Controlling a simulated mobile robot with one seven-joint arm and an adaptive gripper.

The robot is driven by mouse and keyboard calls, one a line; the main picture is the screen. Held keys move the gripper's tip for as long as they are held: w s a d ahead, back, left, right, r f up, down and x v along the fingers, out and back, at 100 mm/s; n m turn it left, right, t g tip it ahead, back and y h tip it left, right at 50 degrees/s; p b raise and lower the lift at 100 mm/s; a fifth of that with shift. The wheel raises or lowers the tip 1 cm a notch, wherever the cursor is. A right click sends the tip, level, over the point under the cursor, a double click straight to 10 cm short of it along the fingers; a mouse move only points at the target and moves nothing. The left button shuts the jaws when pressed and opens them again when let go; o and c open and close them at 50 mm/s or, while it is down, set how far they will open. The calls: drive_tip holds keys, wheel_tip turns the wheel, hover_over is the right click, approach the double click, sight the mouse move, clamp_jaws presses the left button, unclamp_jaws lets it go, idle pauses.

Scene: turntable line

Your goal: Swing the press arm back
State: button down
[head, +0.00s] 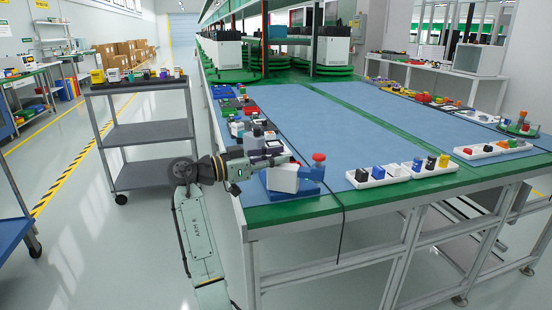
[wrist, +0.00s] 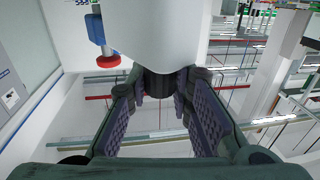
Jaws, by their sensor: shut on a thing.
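The press stands at the near left corner of the blue-topped table. It shows a white rounded body (head: 284,179), a blue part (head: 312,173) and a red knob (head: 319,157). My gripper (head: 277,161) reaches it from the left, just over the table edge. In the wrist view, the large white body (wrist: 160,35) fills the top middle, with the red knob (wrist: 108,61) to its left. My fingers (wrist: 163,95) close around a dark ribbed piece (wrist: 158,84) below the white body, which looks like the press arm's grip. Its far end is hidden.
Small parts and bins (head: 245,125) line the table's left edge behind the press. White trays (head: 378,178) of coloured pieces stand to its right. The blue table middle (head: 310,120) is clear. A dark grey cart (head: 147,133) stands on the floor at the left.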

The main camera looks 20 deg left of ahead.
drive_tip(key=shift+f, duration=0.1)
drive_tip(key=c, duration=1.4)
unclamp_jaws()
drive_tip(key=v, duration=1.2)
